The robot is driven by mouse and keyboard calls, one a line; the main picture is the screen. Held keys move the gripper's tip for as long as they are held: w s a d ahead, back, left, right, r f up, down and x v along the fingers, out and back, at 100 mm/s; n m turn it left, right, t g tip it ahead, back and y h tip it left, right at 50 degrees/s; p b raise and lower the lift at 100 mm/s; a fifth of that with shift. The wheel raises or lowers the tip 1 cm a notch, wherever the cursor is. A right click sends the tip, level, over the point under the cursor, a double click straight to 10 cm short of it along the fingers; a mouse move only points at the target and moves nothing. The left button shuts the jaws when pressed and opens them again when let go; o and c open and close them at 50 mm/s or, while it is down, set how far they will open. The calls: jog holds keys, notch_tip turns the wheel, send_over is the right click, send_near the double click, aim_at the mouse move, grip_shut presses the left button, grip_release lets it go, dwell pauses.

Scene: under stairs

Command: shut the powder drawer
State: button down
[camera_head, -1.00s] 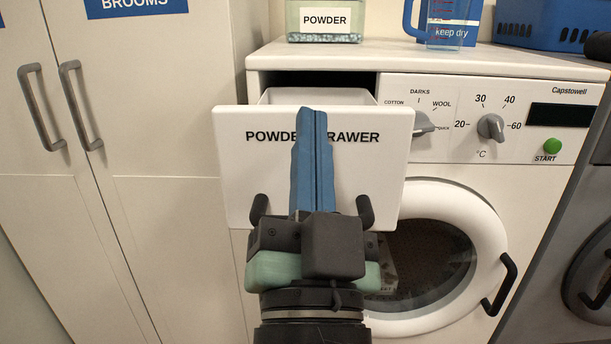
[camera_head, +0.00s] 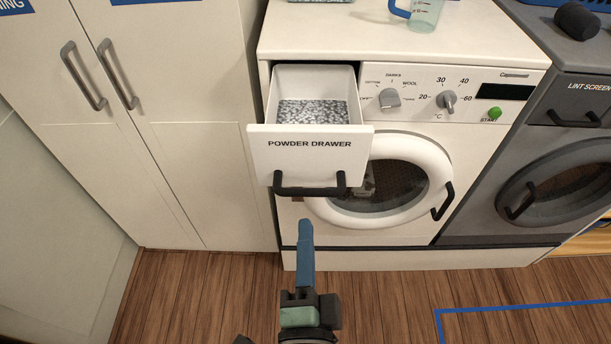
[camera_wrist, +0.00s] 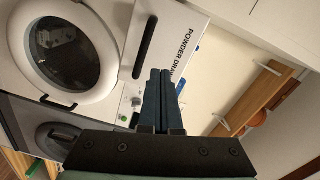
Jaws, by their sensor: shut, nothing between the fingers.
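The powder drawer (camera_head: 309,150) of the white washing machine (camera_head: 420,243) stands pulled out at the machine's upper left. Grey and white powder (camera_head: 313,112) lies in its tray, and a dark bar handle (camera_head: 310,190) runs along the lower front. My gripper (camera_head: 305,225) is shut and empty, with its blue fingers pointing up, and shows below the drawer front in the head view. In the wrist view the drawer front (camera_wrist: 175,50) lies beyond the shut fingertips (camera_wrist: 160,75). The gap between fingertips and drawer cannot be judged exactly.
Tall cream cupboards (camera_head: 165,130) with grey handles stand at the left. The round washer door (camera_head: 440,165) is closed beside the drawer. A grey dryer (camera_head: 570,150) stands at the right, and a measuring jug (camera_head: 425,14) sits on the washer. Wooden floor (camera_head: 390,305) in front is clear.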

jog(key=s+m+g+p, duration=0.2)
jog(key=s+m+p, duration=0.1)
jog(key=s+p, duration=0.3)
jog(key=p+x, duration=0.1)
jog(key=x, duration=1.2)
jog(key=shift+p, duration=0.35)
jog(key=shift+d, duration=0.1)
